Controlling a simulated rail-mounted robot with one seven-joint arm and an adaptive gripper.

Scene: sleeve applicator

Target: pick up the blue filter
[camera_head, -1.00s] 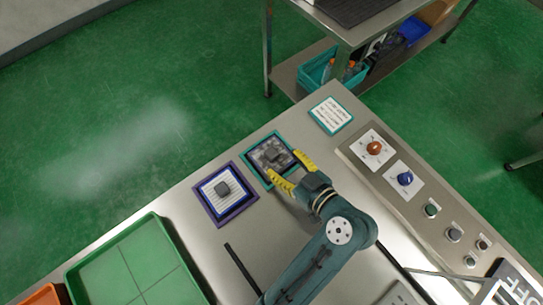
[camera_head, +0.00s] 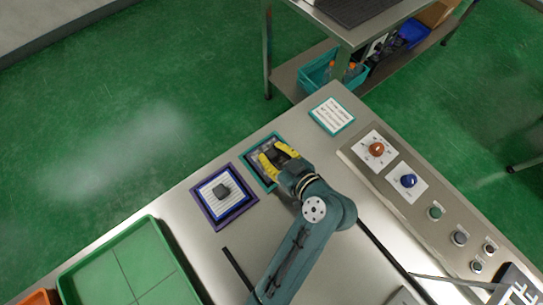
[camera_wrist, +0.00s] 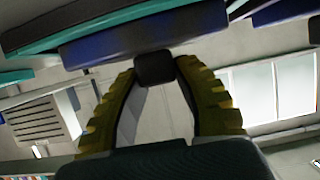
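The filter under my gripper shows in the wrist view as a dark blue slab (camera_wrist: 215,27) with a dark knob (camera_wrist: 154,68). My gripper (camera_head: 276,157) is over the teal-framed place (camera_head: 250,169), its yellow fingers largely hiding the filter in the head view. In the wrist view the fingertips (camera_wrist: 155,70) close in on both sides of the knob and seem to touch it. Whether the slab is clear of the teal frame cannot be told.
A second filter with a grey knob (camera_head: 221,191) sits in a purple frame (camera_head: 207,211) to the left. A green tray (camera_head: 160,232) is at lower left. A panel with an orange dial (camera_head: 376,149) and a blue dial (camera_head: 408,181) is to the right. A teal-edged label (camera_head: 332,116) lies behind.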

